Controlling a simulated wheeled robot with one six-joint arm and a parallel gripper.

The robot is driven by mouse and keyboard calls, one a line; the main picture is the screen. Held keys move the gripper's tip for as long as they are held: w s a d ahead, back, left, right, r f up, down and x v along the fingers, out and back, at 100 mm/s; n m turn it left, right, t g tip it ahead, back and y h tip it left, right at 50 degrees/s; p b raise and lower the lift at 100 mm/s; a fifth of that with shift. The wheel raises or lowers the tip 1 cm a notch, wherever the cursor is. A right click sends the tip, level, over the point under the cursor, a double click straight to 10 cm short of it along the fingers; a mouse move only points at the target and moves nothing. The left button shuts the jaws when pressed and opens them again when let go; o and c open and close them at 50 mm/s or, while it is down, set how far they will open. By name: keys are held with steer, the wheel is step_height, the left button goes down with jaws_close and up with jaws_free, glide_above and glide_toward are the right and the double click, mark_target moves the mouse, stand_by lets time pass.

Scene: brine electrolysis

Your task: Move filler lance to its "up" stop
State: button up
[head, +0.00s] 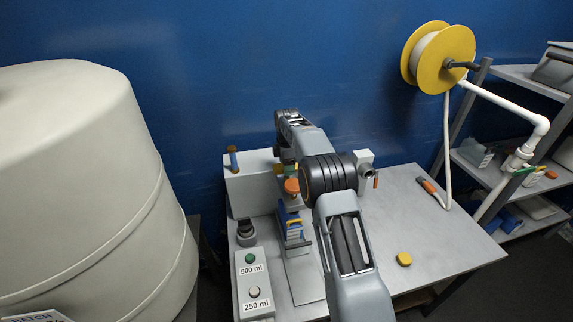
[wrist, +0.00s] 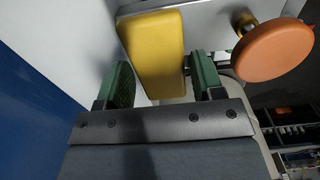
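My gripper (wrist: 162,82) is open in the wrist view, with two green fingers apart. A yellow block (wrist: 152,45) lies between the finger lines, with a gap to the left finger and its right edge close to the right finger. I cannot tell whether they touch, or whether this block is the filler lance's handle. An orange round knob (wrist: 272,50) is right of the fingers, and also shows in the head view (head: 291,186). In the head view my gripper (head: 288,160) is at the bench's back, mostly hidden by my arm. The lance is not clearly distinguishable.
A bench (head: 440,235) carries a button box (head: 253,280) marked 500 ml and 250 ml, a blue part (head: 285,222) and a yellow puck (head: 404,259). A large pale tank (head: 90,180) stands left. A yellow hose reel (head: 449,62) and shelves (head: 530,75) are right.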

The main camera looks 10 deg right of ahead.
steer(key=c, duration=0.9)
step_height(320, 180, up, 5)
steer(key=p, duration=0.3)
steer(key=shift+p, duration=0.4)
steer(key=shift+c, duration=0.2)
steer(key=shift+w+f, duration=0.1)
steer(key=o, duration=1.1)
steer(key=shift+c, duration=0.2)
steer(key=shift+o, duration=1.1)
step_height(320, 180, up, 12)
steer(key=shift+p, duration=0.35)
